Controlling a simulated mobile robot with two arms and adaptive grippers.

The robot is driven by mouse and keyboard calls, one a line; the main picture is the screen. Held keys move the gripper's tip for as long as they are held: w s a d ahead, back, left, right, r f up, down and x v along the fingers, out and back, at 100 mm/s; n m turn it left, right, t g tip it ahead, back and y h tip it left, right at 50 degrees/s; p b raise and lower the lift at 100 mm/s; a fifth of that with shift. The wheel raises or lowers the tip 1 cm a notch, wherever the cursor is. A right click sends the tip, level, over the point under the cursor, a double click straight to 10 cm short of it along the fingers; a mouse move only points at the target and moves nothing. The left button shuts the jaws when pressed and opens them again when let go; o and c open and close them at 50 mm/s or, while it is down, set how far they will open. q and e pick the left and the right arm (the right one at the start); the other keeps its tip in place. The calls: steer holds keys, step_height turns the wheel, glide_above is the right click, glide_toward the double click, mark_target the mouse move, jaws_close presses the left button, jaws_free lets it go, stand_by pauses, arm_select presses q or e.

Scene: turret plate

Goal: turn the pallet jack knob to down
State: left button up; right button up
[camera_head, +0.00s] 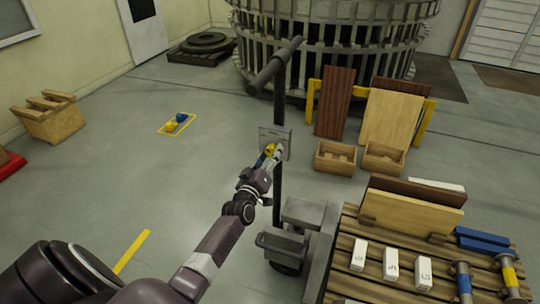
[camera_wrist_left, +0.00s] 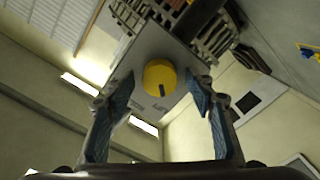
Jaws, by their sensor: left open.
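The pallet jack (camera_head: 283,243) stands right of centre, with a tall dark post and a slanted grip bar (camera_head: 273,67) on top. A grey plate (camera_head: 282,133) is fixed on the post. The yellow round knob (camera_wrist_left: 158,74) sits on this plate, with a dark mark on its rim toward the bottom of the left wrist view. Faint markings on the plate around it are too small to read. My left gripper (camera_head: 272,154) is at the plate, open. In the left wrist view its blue-padded fingers (camera_wrist_left: 160,88) stand on either side of the knob with gaps, not visibly touching it.
A slatted round cage fills the back. The floor left of the post is mostly clear.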

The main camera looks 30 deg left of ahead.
arm_select(q)
steer(key=shift+c, duration=0.8)
steer(key=c, duration=1)
steer(key=shift+m, duration=0.3)
steer(key=m+p, duration=0.1)
steer(key=m, duration=0.2)
steer(key=shift+m, duration=0.3)
steer(key=m, duration=0.4)
steer(key=shift+m+p, duration=0.3)
steer(key=shift+p, duration=0.1)
steer(key=m, duration=0.5)
steer(key=shift+f, duration=0.1)
steer(key=m+b, duration=0.1)
steer(key=m, duration=0.5)
steer(key=shift+b, duration=0.4)
steer(key=shift+m, duration=0.3)
